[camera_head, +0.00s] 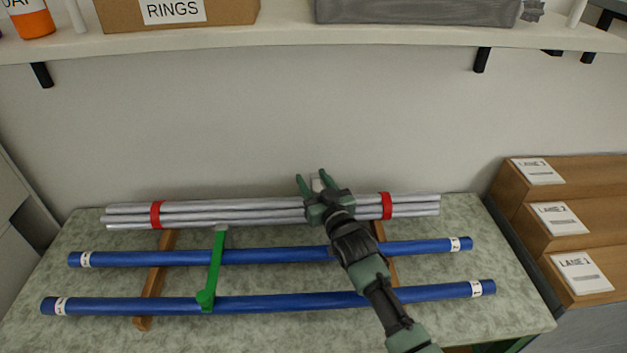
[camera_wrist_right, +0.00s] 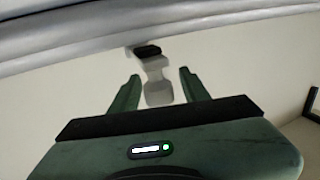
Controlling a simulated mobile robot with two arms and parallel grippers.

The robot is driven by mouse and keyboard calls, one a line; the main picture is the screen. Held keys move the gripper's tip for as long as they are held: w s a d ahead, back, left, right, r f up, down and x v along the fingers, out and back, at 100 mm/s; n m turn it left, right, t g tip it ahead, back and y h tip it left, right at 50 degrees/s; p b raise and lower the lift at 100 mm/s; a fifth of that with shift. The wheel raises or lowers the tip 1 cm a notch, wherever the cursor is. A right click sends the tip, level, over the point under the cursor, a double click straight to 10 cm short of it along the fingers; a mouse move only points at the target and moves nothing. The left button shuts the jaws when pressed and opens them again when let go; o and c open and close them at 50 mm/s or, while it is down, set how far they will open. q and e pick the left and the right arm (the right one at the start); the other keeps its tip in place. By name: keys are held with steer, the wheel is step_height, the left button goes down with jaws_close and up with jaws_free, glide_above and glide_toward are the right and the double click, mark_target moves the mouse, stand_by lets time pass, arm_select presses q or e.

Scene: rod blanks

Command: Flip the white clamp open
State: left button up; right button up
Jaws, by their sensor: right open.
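The white clamp (camera_head: 317,185) is a small pale piece at the back edge of the bundle of grey rods (camera_head: 260,212). In the right wrist view the white clamp (camera_wrist_right: 158,84) hangs beside a rod, with a black part at its rod end. My right gripper (camera_head: 312,178) is open over the bundle, with its fingers either side of the clamp. The fingers also show in the wrist view (camera_wrist_right: 158,88), apart from the clamp. Part of the clamp is hidden behind my gripper in the head view. My left gripper is not in view.
Two blue rods (camera_head: 290,256) (camera_head: 260,303) lie in front on wooden supports (camera_head: 152,290), with a green bar (camera_head: 214,268) across them. Red bands (camera_head: 156,214) wrap the grey bundle. Stepped wooden lanes (camera_head: 545,195) stand right. A shelf (camera_head: 290,40) hangs above.

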jaws_close()
stand_by(1.4)
